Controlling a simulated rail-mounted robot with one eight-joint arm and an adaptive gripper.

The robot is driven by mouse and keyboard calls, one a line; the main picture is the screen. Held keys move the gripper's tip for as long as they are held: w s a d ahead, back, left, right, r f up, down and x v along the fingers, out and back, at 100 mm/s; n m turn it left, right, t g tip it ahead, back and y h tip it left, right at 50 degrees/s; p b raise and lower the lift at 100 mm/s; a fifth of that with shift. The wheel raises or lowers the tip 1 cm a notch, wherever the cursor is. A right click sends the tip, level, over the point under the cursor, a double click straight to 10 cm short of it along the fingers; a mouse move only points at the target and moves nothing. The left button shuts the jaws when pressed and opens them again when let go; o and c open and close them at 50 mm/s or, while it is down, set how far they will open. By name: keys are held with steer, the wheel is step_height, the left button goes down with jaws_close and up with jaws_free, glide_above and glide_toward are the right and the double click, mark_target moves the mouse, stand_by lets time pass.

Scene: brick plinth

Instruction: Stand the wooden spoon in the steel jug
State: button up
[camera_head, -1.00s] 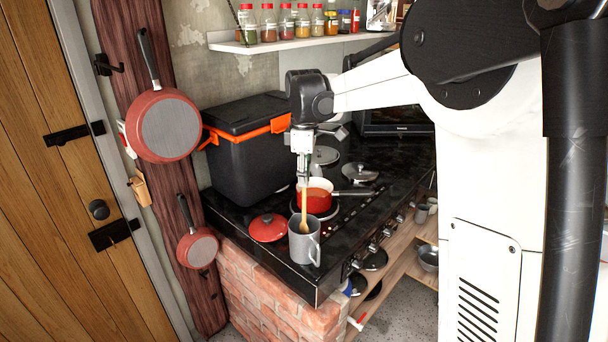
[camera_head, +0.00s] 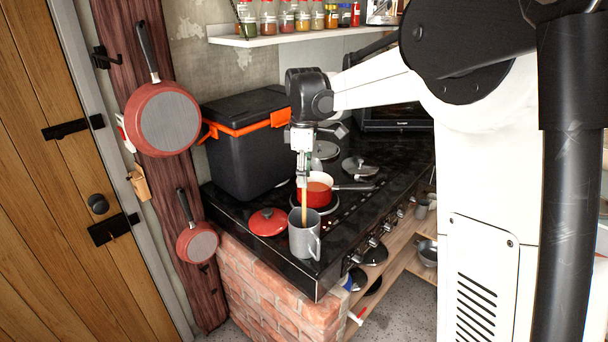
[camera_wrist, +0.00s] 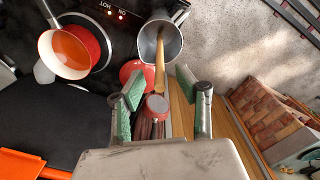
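The steel jug (camera_head: 304,240) stands upright on the front corner of the black stove top. The wooden spoon (camera_head: 304,208) is in the jug, handle up, its lower end hidden by the jug wall in the head view. The wrist view looks down into the jug (camera_wrist: 160,42), with the spoon (camera_wrist: 160,65) reaching from inside past the rim. My gripper (camera_wrist: 160,88) is above the jug, its green-padded fingers apart. The handle's end lies between the fingers, with a visible gap on each side. My gripper (camera_head: 303,180) also shows in the head view.
A red saucepan (camera_head: 314,190) with orange contents sits behind the jug, its handle pointing right. A red lid (camera_head: 268,222) lies left of the jug. A black cooler box (camera_head: 245,150) stands at the back left. The stove's front edge is close to the jug.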

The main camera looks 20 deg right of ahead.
step_height(320, 180, up, 12)
stand_by(0.6)
stand_by(0.6)
steer(key=s+f+m+t+b, duration=0.2)
steer(key=s+f+m, duration=0.1)
steer(key=s, duration=0.6)
steer(key=s+f+m+t+b, duration=0.2)
steer(key=s+m, duration=0.2)
steer(key=s, duration=0.5)
steer(key=s+f+m+t+b, duration=0.3)
steer(key=s+f+m, duration=0.3)
steer(key=s+f, duration=0.7)
steer(key=shift+s+f, duration=0.2)
steer(key=shift+s, duration=0.3)
